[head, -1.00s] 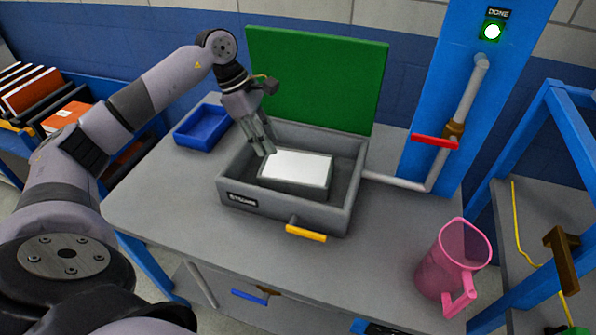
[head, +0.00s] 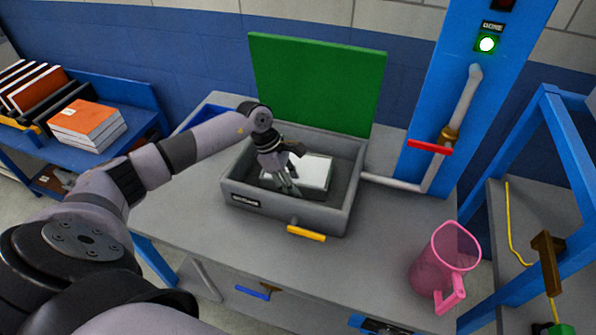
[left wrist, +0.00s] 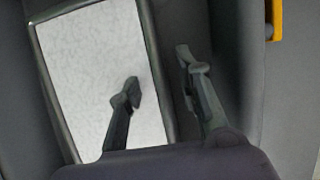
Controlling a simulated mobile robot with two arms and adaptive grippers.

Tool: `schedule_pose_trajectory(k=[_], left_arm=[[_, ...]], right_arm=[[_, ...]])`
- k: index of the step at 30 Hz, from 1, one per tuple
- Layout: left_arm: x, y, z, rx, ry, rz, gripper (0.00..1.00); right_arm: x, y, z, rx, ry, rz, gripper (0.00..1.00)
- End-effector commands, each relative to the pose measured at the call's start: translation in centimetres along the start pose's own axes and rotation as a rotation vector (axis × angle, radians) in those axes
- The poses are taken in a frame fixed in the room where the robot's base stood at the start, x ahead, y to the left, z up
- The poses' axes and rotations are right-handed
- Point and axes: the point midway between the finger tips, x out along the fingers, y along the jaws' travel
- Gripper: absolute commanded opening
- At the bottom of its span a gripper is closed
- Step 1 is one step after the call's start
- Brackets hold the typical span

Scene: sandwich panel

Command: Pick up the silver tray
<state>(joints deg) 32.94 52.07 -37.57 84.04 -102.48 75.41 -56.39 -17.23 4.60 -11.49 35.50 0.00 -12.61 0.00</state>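The silver tray (head: 318,167) shows as a flat rectangular piece with a pale, white top and a grey rim. It lies inside the open grey box (head: 345,212) on the bench. It also shows in the left wrist view (left wrist: 95,60). My left gripper (head: 291,190) is inside the box at the tray's near-left part and hides some of it. In the left wrist view, my left gripper's fingers (left wrist: 157,76) are apart. One finger overlaps the pale top and the other is beyond the tray's edge. Nothing is seen held. My right gripper is not in view.
The box's green lid (head: 315,85) stands open behind it, and a yellow handle (head: 306,233) sticks out in front. A blue bin (head: 205,117) is partly hidden behind my arm. A pink pitcher (head: 440,268) stands at the right.

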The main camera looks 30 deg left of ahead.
Motion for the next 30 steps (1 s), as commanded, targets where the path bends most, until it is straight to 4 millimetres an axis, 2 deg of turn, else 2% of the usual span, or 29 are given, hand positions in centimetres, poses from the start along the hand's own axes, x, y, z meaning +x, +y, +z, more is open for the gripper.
schedule_pose_trajectory(k=[8,21,30], left_arm=[[0.32,-0.01,-0.03,0.0,0.0,0.0,0.3],[0.27,-0.01,-0.02,-0.001,0.0,0.0,0.01],[0.26,0.0,-0.02,-0.001,0.0,0.0,0.0]], right_arm=[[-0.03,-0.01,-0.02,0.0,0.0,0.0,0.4],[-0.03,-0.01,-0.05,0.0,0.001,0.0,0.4],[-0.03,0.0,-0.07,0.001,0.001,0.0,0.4]])
